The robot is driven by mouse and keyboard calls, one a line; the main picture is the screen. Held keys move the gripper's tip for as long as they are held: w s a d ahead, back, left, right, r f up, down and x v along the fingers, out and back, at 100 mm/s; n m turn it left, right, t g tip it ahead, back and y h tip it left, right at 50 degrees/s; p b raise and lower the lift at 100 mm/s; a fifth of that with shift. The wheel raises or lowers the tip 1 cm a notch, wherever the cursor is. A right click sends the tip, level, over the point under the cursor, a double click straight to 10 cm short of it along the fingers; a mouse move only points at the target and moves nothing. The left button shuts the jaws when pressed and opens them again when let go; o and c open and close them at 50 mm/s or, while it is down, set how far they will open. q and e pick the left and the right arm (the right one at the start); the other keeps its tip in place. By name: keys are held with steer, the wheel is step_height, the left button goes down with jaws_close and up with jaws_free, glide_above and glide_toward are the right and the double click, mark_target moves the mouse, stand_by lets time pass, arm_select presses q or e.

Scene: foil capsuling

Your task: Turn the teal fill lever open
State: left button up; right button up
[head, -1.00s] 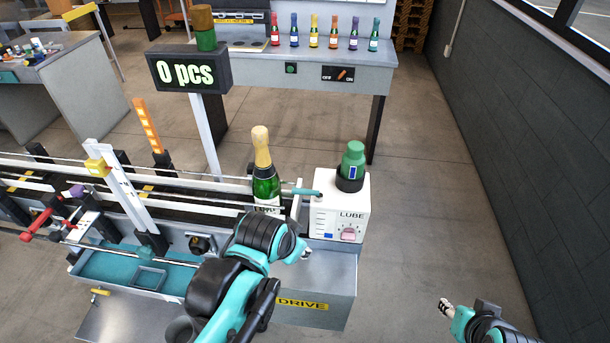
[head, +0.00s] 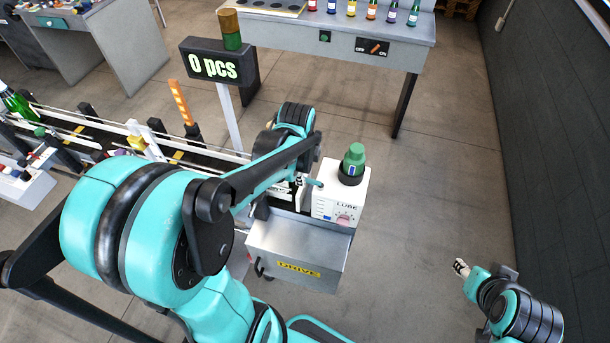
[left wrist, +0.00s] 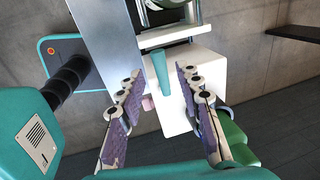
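The teal fill lever (head: 317,183) sticks out to the left from the white LUBE box (head: 349,187). In the left wrist view the teal lever (left wrist: 162,74) lies between the fingertips of my left gripper (left wrist: 159,84), with a gap on each side. The left gripper is open, and its padded fingers stand apart.
The DRIVE cabinet (head: 300,245) is below. A display post (head: 229,110) and bench (head: 400,50) stand behind. The floor to the right is clear.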

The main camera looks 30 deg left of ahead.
mark_target(310, 182)
arm_select(q)
steer(key=shift+w+f, duration=0.15)
steer(key=shift+f, duration=0.55)
steer(key=shift+w+f, duration=0.15)
steer(key=shift+f, duration=0.5)
jaws_close()
